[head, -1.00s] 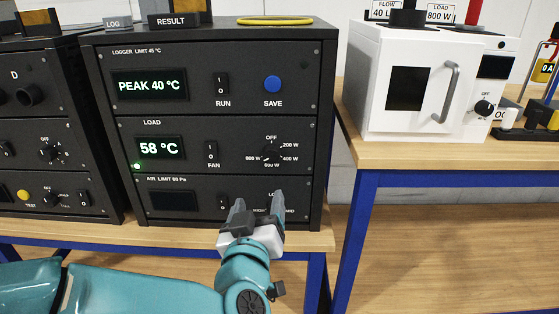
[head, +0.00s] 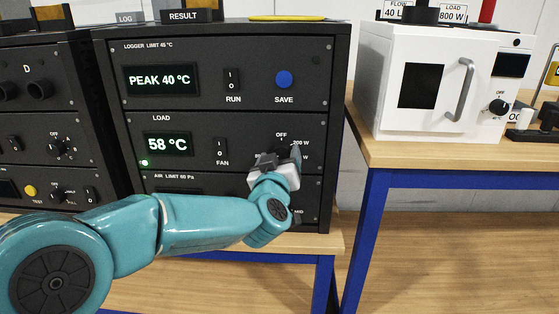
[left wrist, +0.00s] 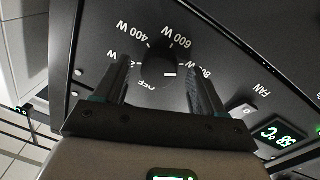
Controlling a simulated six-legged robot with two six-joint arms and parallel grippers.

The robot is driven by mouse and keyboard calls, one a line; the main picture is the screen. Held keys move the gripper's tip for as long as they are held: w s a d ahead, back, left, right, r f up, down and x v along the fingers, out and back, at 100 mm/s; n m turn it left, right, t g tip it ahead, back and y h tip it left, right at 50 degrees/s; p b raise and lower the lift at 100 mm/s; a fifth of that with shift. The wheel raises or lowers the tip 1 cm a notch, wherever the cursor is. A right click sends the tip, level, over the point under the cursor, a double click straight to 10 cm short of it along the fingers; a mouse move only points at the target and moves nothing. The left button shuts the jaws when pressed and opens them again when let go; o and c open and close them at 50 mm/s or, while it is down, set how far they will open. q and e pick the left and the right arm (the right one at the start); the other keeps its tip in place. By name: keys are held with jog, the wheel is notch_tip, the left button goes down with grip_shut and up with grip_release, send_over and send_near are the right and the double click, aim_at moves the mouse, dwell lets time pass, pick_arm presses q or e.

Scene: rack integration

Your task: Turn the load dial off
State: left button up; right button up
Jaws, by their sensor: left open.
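The load dial (left wrist: 156,70) is a round black knob on the LOAD panel (head: 190,128). In the left wrist view it sits between the two fingers of my left gripper (head: 280,155). Its white mark (left wrist: 171,75) appears to point toward the 800 W label; OFF is on the side nearest the gripper palm. The gripper is open, with a finger on each side of the knob; I cannot tell if either touches it. In the head view the gripper hides most of the dial. The LOAD display (head: 168,145) reads 58 °C. My right gripper is not in view.
The FAN switch (head: 221,150) is left of the dial. The SAVE button (head: 284,80) and RUN switch (head: 232,81) are above. The AIR panel below is partly covered by my arm. A white oven (head: 440,85) stands on the right bench.

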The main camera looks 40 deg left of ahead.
pick_arm(q)
jog(key=shift+w, duration=0.15)
jog(key=c, duration=1.1)
jog(key=shift+o, duration=0.2)
